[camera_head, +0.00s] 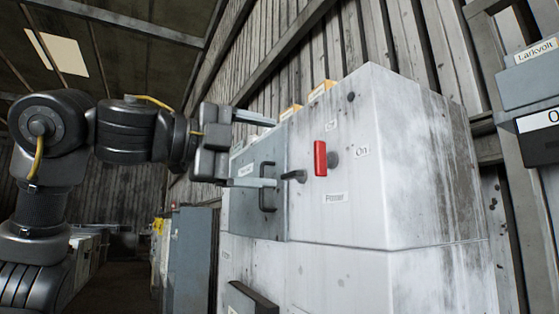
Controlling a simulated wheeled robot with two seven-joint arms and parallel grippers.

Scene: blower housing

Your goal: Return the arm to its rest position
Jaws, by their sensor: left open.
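My left arm comes in from the left, and its gripper (277,153) is open with nothing between its two fingers. The fingers point right, in front of the grey door panel of a white, stained cabinet (410,150). A red switch handle (320,158) stands upright on the cabinet front, to the right of the fingertips and apart from them. Labels "On" and "Power" (335,197) are near it. A black knob (293,176) lies close to the lower fingertip; I cannot tell whether they touch. My right gripper is not in view.
The grey door panel (248,222) has a dark pull handle (267,190). A grey box labelled "Larkvolt" (530,80) hangs at the right. A grey cabinet (190,255) stands further back. An open aisle (120,280) runs between the arm and the cabinets.

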